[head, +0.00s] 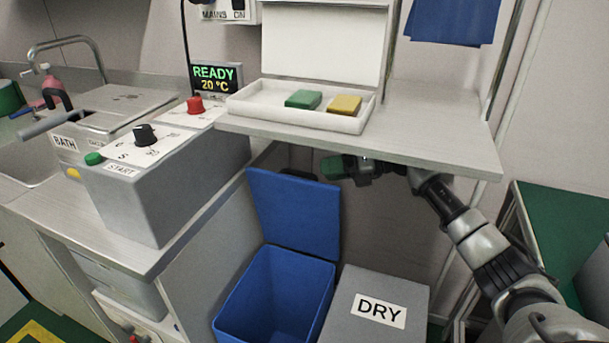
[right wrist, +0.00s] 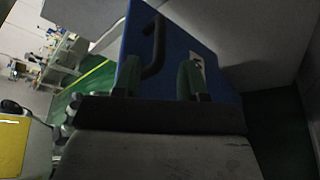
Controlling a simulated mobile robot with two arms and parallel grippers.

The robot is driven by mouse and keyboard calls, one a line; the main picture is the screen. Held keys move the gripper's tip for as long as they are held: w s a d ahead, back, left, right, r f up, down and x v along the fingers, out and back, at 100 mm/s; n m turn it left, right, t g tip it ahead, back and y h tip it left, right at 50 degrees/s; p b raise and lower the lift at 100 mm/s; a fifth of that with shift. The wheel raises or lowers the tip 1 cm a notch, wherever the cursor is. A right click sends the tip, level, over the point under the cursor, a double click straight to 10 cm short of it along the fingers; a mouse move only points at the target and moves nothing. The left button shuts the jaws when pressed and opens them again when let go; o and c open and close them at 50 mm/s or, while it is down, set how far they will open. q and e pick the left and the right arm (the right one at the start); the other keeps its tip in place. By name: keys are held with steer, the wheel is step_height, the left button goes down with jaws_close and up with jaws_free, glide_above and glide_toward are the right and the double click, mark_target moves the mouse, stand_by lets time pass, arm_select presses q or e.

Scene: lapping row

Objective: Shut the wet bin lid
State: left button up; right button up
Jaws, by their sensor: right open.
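The blue bin (head: 270,300) stands open on the floor beside the DRY bin. Its blue lid (head: 295,215) is raised and leans back, nearly upright. My right gripper (head: 332,168) is under the shelf, near the lid's upper right corner. In the right wrist view a blue panel (right wrist: 176,45), apparently the lid's outer face, carries a dark handle (right wrist: 157,45) and a partly hidden white label. The open green fingers of my right gripper (right wrist: 160,78) show in front of this panel, near the handle's lower end. Contact cannot be told. My left gripper is out of view.
The shelf (head: 440,143) hangs close above my right gripper and bears a white open box (head: 240,107). The grey DRY bin (head: 395,285) is right of the blue bin. The machine counter (head: 95,235) is at left.

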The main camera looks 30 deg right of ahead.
mark_target(305, 175)
steer(key=x, duration=0.6)
steer(key=shift+w+a+f, duration=0.1)
steer(key=shift+w+a, duration=0.05)
jaws_close()
